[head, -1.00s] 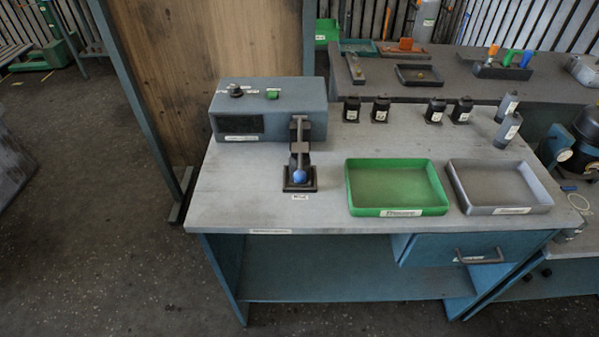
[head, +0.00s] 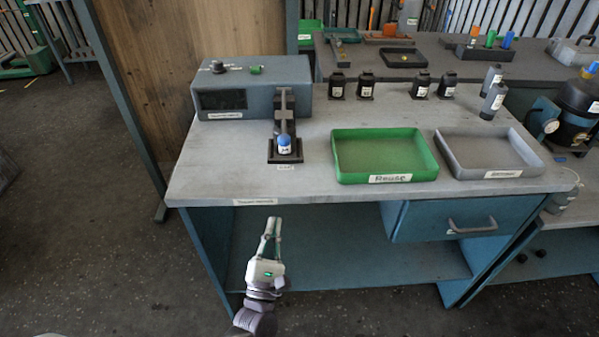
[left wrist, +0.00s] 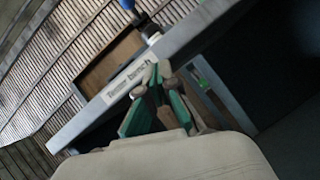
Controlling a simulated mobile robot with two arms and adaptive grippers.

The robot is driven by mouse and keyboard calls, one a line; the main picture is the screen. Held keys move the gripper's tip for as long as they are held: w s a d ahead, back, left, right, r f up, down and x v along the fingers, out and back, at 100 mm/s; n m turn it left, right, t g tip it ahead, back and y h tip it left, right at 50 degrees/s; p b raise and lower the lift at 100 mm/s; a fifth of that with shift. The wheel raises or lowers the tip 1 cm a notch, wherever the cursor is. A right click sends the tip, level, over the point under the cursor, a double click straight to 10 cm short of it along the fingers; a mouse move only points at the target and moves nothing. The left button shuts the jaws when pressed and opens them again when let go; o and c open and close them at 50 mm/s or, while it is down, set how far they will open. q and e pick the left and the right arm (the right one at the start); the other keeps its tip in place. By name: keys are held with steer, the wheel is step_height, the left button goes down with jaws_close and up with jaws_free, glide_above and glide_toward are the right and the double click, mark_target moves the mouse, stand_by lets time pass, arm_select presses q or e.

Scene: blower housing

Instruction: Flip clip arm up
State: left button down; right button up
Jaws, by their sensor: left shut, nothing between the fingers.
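The clip arm (head: 284,112) is a dark, upright-looking lever on a small black base (head: 285,157) on the bench. A blue-topped piece with a white label (head: 284,145) sits at the base's front. My left gripper (head: 272,222) is shut and empty, in front of the bench's front edge, below and apart from the clip. In the left wrist view the gripper fingers (left wrist: 158,75) are close together near the bench edge label, with a blue tip (left wrist: 127,4) beyond. My right gripper is not in view.
A grey-blue tester box (head: 255,90) stands behind the clip. A green tray (head: 385,178) and a grey tray (head: 500,173) lie to the right. Several small black parts (head: 365,87) stand behind them. The bench's front edge (head: 340,197) lies between my left gripper and the bench top.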

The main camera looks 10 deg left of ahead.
arm_select(q)
steer(key=r+n, duration=0.1)
steer(key=r+n+y, duration=0.1)
steer(key=r+n+t, duration=0.1)
steer(key=shift+s+r+n+y, duration=0.15)
steer(key=shift+s+n+y, duration=0.15)
steer(key=shift+y, duration=0.1)
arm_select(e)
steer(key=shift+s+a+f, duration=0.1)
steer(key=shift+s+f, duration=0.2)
arm_select(q)
steer(key=shift+w, duration=0.15)
steer(key=p+x, duration=0.3)
steer(key=x, duration=0.7)
steer(key=shift+d+r, duration=0.1)
steer(key=shift+r, duration=0.1)
steer(key=shift+w+d+r+p, duration=0.1)
steer(key=shift+w+r+p, duration=0.05)
steer(key=shift+r+p, duration=0.4)
steer(key=shift+w+d+r+p, duration=0.1)
steer(key=shift+r+p, duration=0.25)
steer(key=shift+r, duration=0.35)
steer(key=shift+w+r, duration=0.15)
steer(key=shift+r, duration=0.3)
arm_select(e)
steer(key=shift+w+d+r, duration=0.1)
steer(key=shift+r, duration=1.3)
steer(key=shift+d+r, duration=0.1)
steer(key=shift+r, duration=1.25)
